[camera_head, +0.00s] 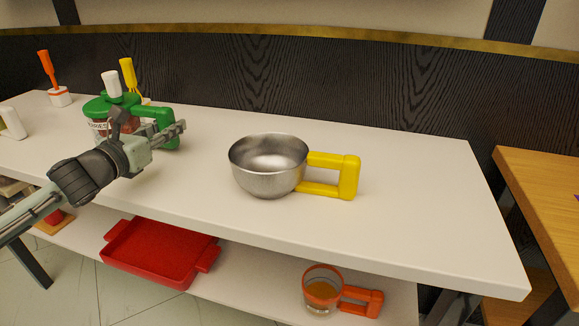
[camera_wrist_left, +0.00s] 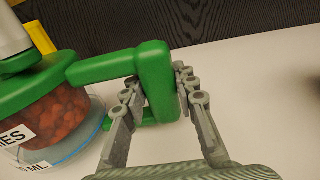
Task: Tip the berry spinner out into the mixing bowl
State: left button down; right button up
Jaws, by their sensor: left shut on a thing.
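The berry spinner (camera_wrist_left: 62,112) is a clear jar of red berries with a green lid, a green side handle and a white knob. It stands upright on the left part of the white counter; in the head view its green lid (camera_head: 97,106) shows behind my left arm. My left gripper (camera_head: 178,131) is shut on the green handle (camera_wrist_left: 155,82), with one finger on each side in the left wrist view. The mixing bowl (camera_head: 268,168) is steel with a yellow handle on its right. It stands to the right of the gripper, and its visible inside looks empty. My right gripper is not in view.
The white counter (camera_head: 420,200) is clear right of the bowl. Utensils with orange (camera_head: 44,64) and yellow (camera_head: 128,72) handles stand at the back left. Below, a shelf holds a red tray (camera_head: 150,270) and a clear orange-handled cup (camera_head: 322,292). A dark panelled wall runs behind.

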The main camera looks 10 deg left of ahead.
aim_at(164, 107)
pick_arm(q)
jog(key=shift+r+p, duration=1.7)
jog(key=shift+r, duration=0.6)
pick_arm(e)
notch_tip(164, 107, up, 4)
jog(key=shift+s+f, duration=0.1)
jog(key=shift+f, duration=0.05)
